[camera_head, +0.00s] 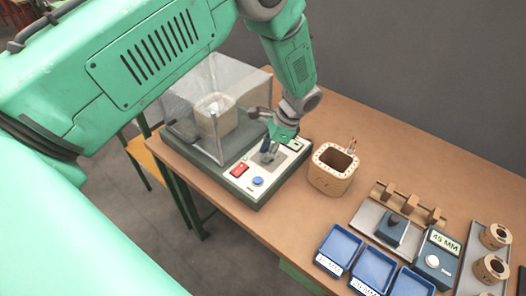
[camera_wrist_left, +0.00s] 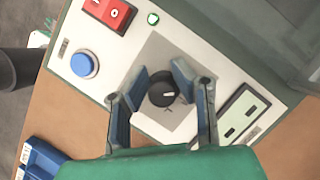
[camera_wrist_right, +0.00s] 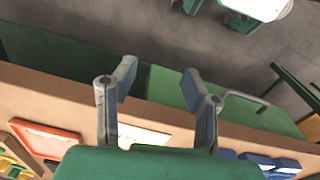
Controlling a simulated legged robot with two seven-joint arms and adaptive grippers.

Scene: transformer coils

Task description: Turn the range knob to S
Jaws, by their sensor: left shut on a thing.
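The range knob (camera_wrist_left: 161,91) is a round black knob with a short white pointer mark, on a grey square plate of the tester's panel. In the left wrist view the pointer points to the right. A small mark on the plate below the knob is too small to read. My left gripper (camera_wrist_left: 160,76) is shut on the knob, one finger on each side. In the head view the left gripper (camera_head: 269,147) is over the tester panel and mostly hides the knob. My right gripper (camera_wrist_right: 158,75) is open and empty, away from the tester.
The panel has a red switch (camera_head: 239,169), a blue button (camera_head: 257,181), a lit green lamp (camera_wrist_left: 153,19) and a display (camera_wrist_left: 242,115). A clear cover (camera_head: 190,92) encloses a coil. A wooden container (camera_head: 332,176), blue trays (camera_head: 340,243) and a 45 MM box (camera_head: 436,260) stand to the right.

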